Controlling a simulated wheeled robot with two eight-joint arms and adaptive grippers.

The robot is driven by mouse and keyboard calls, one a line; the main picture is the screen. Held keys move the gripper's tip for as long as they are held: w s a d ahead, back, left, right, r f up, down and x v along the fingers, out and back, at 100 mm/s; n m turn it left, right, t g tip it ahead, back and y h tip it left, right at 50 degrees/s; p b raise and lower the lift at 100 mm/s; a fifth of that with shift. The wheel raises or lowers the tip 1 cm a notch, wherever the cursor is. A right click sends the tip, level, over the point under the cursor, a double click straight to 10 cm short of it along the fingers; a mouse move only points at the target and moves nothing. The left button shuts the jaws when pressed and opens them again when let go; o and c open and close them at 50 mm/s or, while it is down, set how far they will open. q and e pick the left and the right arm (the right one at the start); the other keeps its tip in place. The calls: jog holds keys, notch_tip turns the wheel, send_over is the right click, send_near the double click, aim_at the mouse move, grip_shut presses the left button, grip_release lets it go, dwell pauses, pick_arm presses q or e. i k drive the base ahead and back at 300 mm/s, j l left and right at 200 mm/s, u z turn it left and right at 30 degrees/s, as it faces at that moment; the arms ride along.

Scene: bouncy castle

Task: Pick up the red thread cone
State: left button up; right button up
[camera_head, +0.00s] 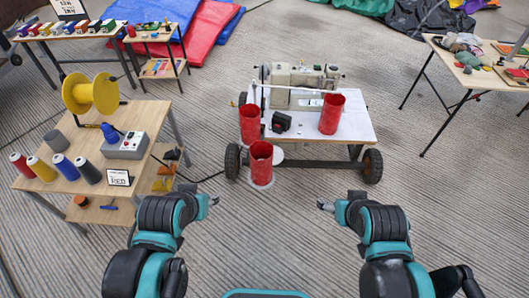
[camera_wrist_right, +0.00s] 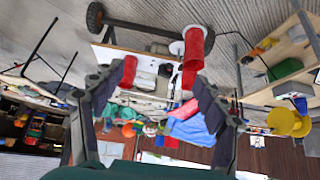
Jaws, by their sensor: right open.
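The red thread cone (camera_head: 22,165) stands upright at the left end of a row of cones on the wooden table at the left in the head view. Yellow (camera_head: 41,168), blue (camera_head: 62,167) and black (camera_head: 88,171) cones stand to its right. My left gripper (camera_head: 212,201) is over the floor right of that table, well away from the cone; its jaw state is unclear. My right gripper (camera_head: 325,206) is over the floor in front of the cart, farther away. In the right wrist view its two fingers (camera_wrist_right: 157,78) are spread with nothing between them.
The wooden table (camera_head: 150,112) also holds a yellow spool (camera_head: 92,93), a control box (camera_head: 125,145), a blue cone and a card reading RED (camera_head: 119,178). A wheeled cart (camera_head: 350,125) carries a sewing machine (camera_head: 300,85); red cylinders (camera_head: 261,163) are around it. Floor between is clear.

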aim_at(19, 160)
jog(key=u, duration=2.1)
jog(key=i+j+u, duration=0.1)
jog(key=i+j, duration=0.15)
jog(key=i, duration=0.55)
jog(key=i+j, duration=0.2)
jog(key=i, duration=0.6)
jog(key=i+j+u, duration=0.15)
jog(key=i, duration=0.65)
